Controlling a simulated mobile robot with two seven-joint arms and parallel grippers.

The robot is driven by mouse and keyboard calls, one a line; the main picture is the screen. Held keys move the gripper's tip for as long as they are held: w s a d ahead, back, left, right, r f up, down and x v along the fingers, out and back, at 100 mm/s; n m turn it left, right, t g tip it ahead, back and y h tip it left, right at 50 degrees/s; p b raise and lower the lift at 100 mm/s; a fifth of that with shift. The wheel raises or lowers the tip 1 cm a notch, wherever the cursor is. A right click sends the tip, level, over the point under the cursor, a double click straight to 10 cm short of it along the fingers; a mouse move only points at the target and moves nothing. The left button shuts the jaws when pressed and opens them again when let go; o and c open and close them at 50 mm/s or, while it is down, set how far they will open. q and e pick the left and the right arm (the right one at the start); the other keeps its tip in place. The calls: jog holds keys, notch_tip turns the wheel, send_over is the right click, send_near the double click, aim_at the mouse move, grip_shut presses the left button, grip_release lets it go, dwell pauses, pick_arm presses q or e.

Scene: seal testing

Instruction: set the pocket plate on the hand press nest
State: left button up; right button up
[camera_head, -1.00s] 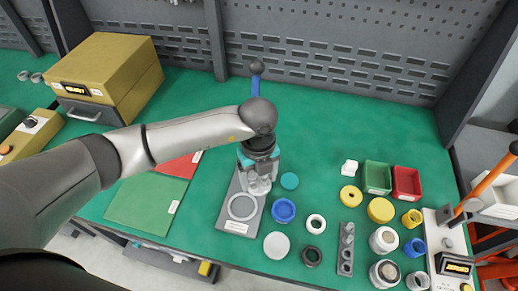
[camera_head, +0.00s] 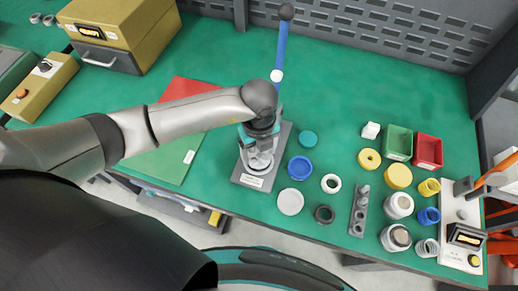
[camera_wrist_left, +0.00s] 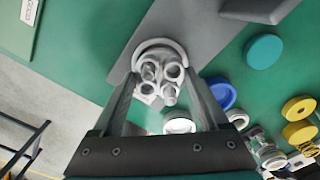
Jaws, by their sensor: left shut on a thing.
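The hand press has a grey base plate (camera_head: 282,146) with a blue lever (camera_head: 281,50) at its far end. A pale ring, the nest (camera_wrist_left: 177,46), lies on the base's near end and is partly covered by my gripper and its load. My left gripper (camera_head: 258,160) points down over the nest, shut on the pocket plate. The pocket plate (camera_wrist_left: 161,78) shows in the left wrist view as a pale piece with several round cups between the fingertips. I cannot tell whether it touches the nest. My right gripper is not in view.
Right of the press lie a teal disc (camera_head: 308,139), a blue ring (camera_head: 300,166), a white disc (camera_head: 290,202) and a grey peg strip (camera_head: 359,212). Green (camera_head: 398,143) and red (camera_head: 428,152) bins stand farther right. A red mat (camera_head: 190,92) lies left.

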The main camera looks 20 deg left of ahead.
pick_arm(q)
jog(key=shift+f+b, duration=0.5)
jog(key=shift+f, duration=0.35)
dwell(1.1)
jog(key=o, duration=1.3)
jog(key=shift+o, duration=0.2)
jog(key=shift+r+p, duration=2.45)
jog(key=shift+r, duration=0.05)
